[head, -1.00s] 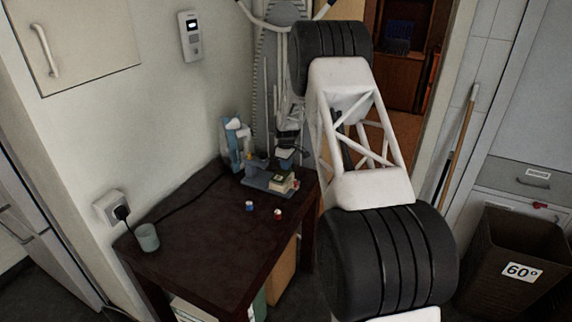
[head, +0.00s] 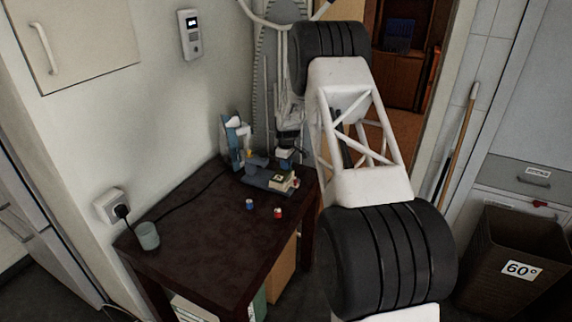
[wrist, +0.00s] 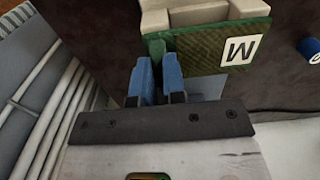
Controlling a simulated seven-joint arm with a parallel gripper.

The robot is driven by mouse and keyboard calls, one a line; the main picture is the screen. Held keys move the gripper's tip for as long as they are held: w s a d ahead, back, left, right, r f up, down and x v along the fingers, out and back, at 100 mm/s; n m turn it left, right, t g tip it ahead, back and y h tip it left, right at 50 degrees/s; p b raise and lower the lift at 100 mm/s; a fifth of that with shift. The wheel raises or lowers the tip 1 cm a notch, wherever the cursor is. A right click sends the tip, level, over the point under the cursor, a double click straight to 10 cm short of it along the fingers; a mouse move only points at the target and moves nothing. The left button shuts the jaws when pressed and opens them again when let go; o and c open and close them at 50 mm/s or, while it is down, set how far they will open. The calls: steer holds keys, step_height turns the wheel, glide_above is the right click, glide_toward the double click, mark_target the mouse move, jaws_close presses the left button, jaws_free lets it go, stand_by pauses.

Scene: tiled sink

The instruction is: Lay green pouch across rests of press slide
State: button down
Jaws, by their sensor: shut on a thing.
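The green pouch (wrist: 230,44) has a white label with a letter M and stands out against cream blocks, the rests (wrist: 200,14), in the wrist view. In the head view the pouch (head: 284,177) is small, at the right end of the blue-grey press slide (head: 256,181). My gripper (wrist: 155,62) has blue fingers close together, shut on a green edge piece at the pouch's left end. In the head view my gripper (head: 284,154) is just above the slide, partly hidden. I cannot tell whether the pouch touches both rests.
The slide sits on a dark table (head: 205,235) by the wall. A blue-and-white upright (head: 235,138) stands behind it. A blue spool (head: 249,204), a red spool (head: 278,213) and a pale green cup (head: 147,236) stand apart. The table's middle is mostly clear.

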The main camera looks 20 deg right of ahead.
steer(key=shift+f, duration=0.15)
steer(key=c, duration=1.1)
jaws_free()
steer(key=shift+r, duration=0.2)
steer(key=shift+r, duration=3.75)
